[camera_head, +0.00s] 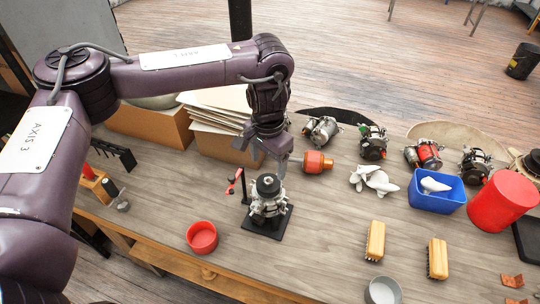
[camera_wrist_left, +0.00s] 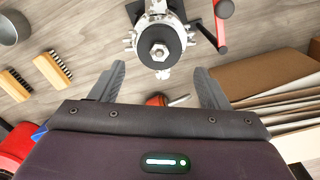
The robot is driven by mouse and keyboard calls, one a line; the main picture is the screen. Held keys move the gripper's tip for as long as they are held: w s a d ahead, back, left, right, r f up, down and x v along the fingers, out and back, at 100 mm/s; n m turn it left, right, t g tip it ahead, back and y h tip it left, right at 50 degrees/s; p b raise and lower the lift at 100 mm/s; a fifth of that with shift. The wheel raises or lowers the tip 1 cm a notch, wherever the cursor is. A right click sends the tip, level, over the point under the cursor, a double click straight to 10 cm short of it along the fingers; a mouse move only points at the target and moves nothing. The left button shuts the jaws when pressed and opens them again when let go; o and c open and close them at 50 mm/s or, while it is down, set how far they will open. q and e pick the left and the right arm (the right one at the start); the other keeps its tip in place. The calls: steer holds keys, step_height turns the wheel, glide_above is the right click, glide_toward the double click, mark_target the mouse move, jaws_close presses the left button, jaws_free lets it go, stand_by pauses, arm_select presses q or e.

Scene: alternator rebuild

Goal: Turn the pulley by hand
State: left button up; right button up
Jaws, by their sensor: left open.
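The alternator (camera_head: 268,206) stands upright on a black base plate (camera_head: 256,224) in the middle of the bench, with its black pulley (camera_head: 267,184) on top. My left gripper (camera_head: 266,159) is above and just behind the pulley, pointing down. In the left wrist view the pulley (camera_wrist_left: 159,45), with a hex nut at its centre, lies ahead of my two spread fingers (camera_wrist_left: 158,85). The fingers are open with nothing between them and do not appear to touch the pulley. My right gripper is not in view.
A red-handled fixture (camera_head: 236,184) stands close left of the alternator. A red dish (camera_head: 202,237), two brushes (camera_head: 375,241), an orange-red part (camera_head: 316,162), white rags (camera_head: 372,180) and a blue bin (camera_head: 438,197) are around it. Cardboard boxes (camera_head: 222,143) stand behind left.

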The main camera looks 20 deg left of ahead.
mark_target(268, 179)
arm_select(q)
step_height(268, 179, down, 6)
steer(key=shift+f+p, duration=0.25)
steer(key=shift+p, duration=0.8)
steer(key=shift+s+f, duration=0.1)
steer(key=shift+f, duration=0.45)
steer(key=c, duration=0.9)
steer(key=n+p, duration=0.3)
steer(key=shift+r, duration=0.3)
steer(key=shift+f+n+p, duration=0.15)
steer(key=shift+n+p, duration=0.65)
steer(key=shift+n, duration=0.1)
steer(key=shift+f, duration=0.1)
